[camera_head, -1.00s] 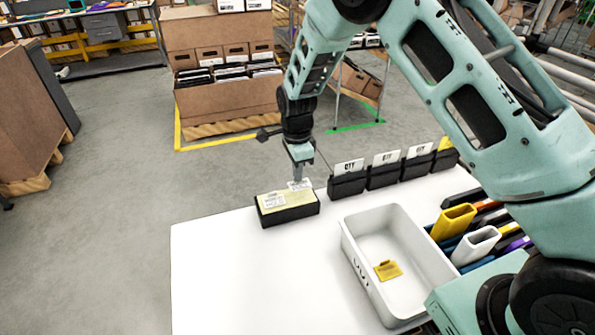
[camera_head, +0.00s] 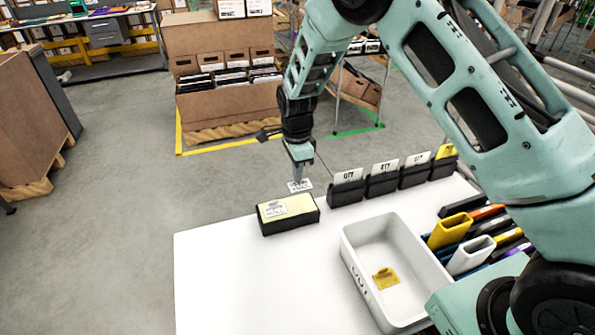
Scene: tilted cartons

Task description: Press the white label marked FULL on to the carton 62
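My gripper (camera_head: 300,172) points down above the far edge of the white table. A small white label (camera_head: 300,186) with dark print hangs at its fingertips, and the fingers look shut on it. The print is too small to read. Just below and to the left, apart from the label, a black block (camera_head: 290,225) with a pale yellow top stands on the table. Another printed white label (camera_head: 275,209) lies on its top. Brown cartons (camera_head: 235,55) stand in a large box at the back. I cannot read the number 62 on any of them.
Several black holders (camera_head: 347,191) with white QTY cards and one yellow card line the table's far edge. A white bin (camera_head: 352,255) holds a yellow tag (camera_head: 386,278). Coloured holders crowd the right. The white table (camera_head: 240,285) is clear at front left.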

